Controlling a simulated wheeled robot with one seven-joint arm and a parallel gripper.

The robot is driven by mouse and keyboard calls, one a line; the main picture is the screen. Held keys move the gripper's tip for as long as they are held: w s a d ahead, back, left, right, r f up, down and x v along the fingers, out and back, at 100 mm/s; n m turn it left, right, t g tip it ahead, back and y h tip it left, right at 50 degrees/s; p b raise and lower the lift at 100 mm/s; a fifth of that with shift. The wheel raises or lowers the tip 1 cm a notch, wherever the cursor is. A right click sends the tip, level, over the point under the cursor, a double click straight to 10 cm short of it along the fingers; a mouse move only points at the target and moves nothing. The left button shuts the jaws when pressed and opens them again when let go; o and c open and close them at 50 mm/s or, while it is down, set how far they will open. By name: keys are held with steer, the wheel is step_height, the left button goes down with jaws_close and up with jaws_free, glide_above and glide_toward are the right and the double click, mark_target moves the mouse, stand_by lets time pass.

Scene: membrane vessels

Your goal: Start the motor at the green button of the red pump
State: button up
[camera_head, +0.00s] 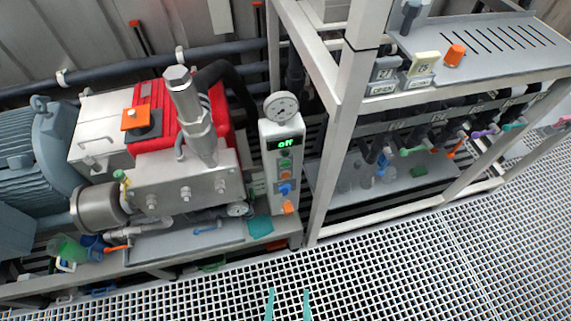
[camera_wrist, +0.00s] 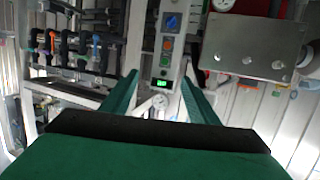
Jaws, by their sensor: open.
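The red pump (camera_head: 221,120) stands at the left in the head view, with a silver cylinder on its metal block. Right of it is a narrow grey control panel (camera_head: 270,172) with a round gauge on top and a display (camera_head: 283,144) reading "off". The panel appears upside down in the wrist view, where the green button (camera_wrist: 165,60) shows beyond my fingers. My gripper (camera_head: 289,293) is open, empty and apart from the panel; its green fingers (camera_wrist: 158,80) flank the display in the wrist view.
An orange knob (camera_head: 288,207) sits low on the panel. The grated floor (camera_head: 400,265) is clear in front.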

jaws_close()
stand_by(1.7)
